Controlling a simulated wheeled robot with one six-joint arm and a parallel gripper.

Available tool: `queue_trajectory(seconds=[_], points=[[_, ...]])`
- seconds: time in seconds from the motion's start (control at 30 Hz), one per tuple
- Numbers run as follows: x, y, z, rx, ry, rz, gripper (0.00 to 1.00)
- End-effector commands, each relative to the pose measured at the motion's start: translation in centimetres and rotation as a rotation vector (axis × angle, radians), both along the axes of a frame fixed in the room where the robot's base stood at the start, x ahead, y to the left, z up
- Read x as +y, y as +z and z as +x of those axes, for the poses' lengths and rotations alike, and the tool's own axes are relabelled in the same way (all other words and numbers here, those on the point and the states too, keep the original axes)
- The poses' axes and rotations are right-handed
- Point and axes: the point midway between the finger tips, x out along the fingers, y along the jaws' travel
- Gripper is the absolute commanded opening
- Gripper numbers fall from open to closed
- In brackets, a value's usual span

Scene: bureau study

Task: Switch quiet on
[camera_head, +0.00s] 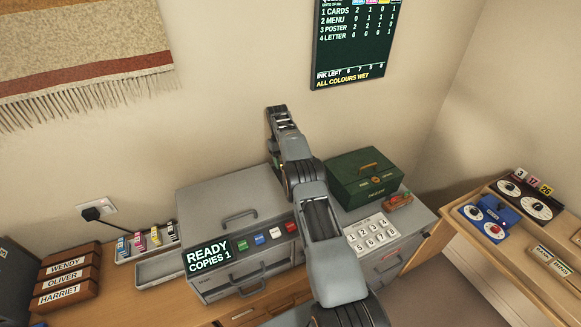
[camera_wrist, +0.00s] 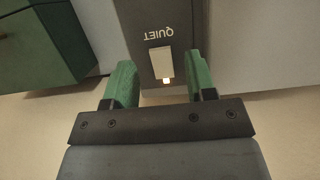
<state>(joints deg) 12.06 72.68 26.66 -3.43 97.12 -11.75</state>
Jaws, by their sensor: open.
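A pale switch (camera_wrist: 160,62) sits on a dark grey panel (camera_wrist: 160,20) under the word QUIET, which reads upside down in the wrist view. A small light (camera_wrist: 166,81) glows at the switch's near end. My gripper (camera_wrist: 161,68) is open and empty, with one green finger on each side of the switch. I cannot tell whether either finger touches the panel. In the head view my arm reaches over the copier (camera_head: 225,200) toward the wall, and the quiet switch cannot be made out there.
A green box (camera_head: 365,180) and a number pad (camera_head: 371,235) sit to the right of my arm. The copier's screen (camera_head: 208,255) reads READY, COPIES 1. Ink cartridges (camera_head: 140,242) and name boxes (camera_head: 67,277) stand at left. A side table (camera_head: 535,265) is at right.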

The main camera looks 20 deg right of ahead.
Motion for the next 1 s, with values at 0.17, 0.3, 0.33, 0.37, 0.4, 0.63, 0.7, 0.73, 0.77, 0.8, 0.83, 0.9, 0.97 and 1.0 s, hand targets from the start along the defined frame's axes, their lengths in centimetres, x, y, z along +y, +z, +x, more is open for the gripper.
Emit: queue_trajectory(seconds=[0.17,0.3,0.33,0.37,0.4,0.63,0.7,0.73,0.77,0.8,0.83,0.9,0.97,1.0], points=[[0.2,1.5,-0.7,0.0,0.0,0.0,0.51],[0.4,2.6,-1.8,-0.002,0.0,-0.001,0.51],[0.5,3.2,-2.1,-0.002,0.0,-0.001,0.51],[0.5,3.6,-2.4,-0.002,0.0,0.0,0.51],[0.6,4.1,-2.9,-0.002,0.0,-0.001,0.51],[1.3,7.1,-6.1,-0.001,0.0,0.0,0.51],[1.5,7.5,-7.3,-0.001,0.0,0.0,0.51],[1.6,7.8,-7.8,-0.001,0.0,0.0,0.51],[1.7,8.1,-8.2,-0.002,0.0,-0.001,0.51],[1.9,8.3,-8.8,-0.002,0.0,0.0,0.51],[2.0,8.5,-9.3,-0.001,0.0,0.0,0.51],[2.2,9.0,-10.3,-0.002,0.0,0.0,0.51],[2.3,9.4,-11.0,-0.001,0.0,0.0,0.51],[2.4,9.6,-11.5,-0.001,0.0,0.0,0.51]])
